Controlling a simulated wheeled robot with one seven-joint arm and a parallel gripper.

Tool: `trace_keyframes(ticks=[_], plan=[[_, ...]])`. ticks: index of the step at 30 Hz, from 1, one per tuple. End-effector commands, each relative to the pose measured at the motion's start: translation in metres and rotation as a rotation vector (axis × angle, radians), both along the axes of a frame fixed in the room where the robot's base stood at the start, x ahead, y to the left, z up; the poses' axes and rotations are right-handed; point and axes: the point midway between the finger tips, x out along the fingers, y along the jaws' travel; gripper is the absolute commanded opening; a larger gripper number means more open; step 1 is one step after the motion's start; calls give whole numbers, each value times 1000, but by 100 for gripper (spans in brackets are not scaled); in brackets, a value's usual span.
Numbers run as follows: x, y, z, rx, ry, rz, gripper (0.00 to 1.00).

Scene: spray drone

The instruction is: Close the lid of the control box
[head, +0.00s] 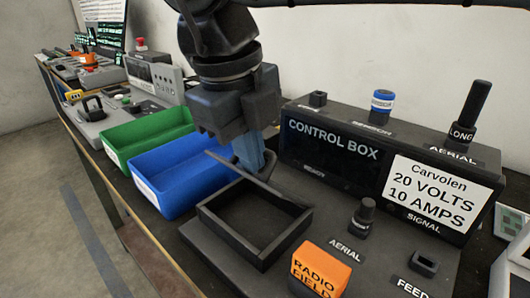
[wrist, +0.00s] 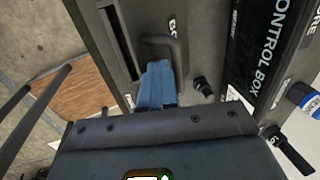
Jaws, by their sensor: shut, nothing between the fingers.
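The black control box (head: 335,150) stands at the right of the bench, with a raised panel reading "CONTROL BOX" that also shows in the wrist view (wrist: 268,60). On its lower deck is an open square frame (head: 250,248), its inside dark. A bent dark bar (head: 228,162) lies just behind this frame, beside my fingers; it also shows in the wrist view (wrist: 165,42). I cannot tell whether it is part of the lid. My gripper (head: 255,168), with blue fingers (wrist: 157,85), is shut and empty. It points down close to the bar; contact is unclear.
A blue bin (head: 160,160) and a green bin (head: 140,135) stand left of the box. An orange radio field block (head: 320,268), a black aerial knob (head: 363,215) and a feed socket (head: 424,263) are on the deck. A tall aerial (head: 470,108) and a blue-white cap (head: 382,100) rise behind.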

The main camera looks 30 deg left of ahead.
Motion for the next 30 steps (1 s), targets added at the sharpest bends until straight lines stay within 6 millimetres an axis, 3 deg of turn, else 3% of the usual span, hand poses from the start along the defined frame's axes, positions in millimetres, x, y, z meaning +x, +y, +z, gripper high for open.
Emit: trace_keyframes(ticks=[15, 30], plan=[[-40, 6, -46, 0, 2, 3, 0], [-49, 7, -64, 0, 3, 1, 0]])
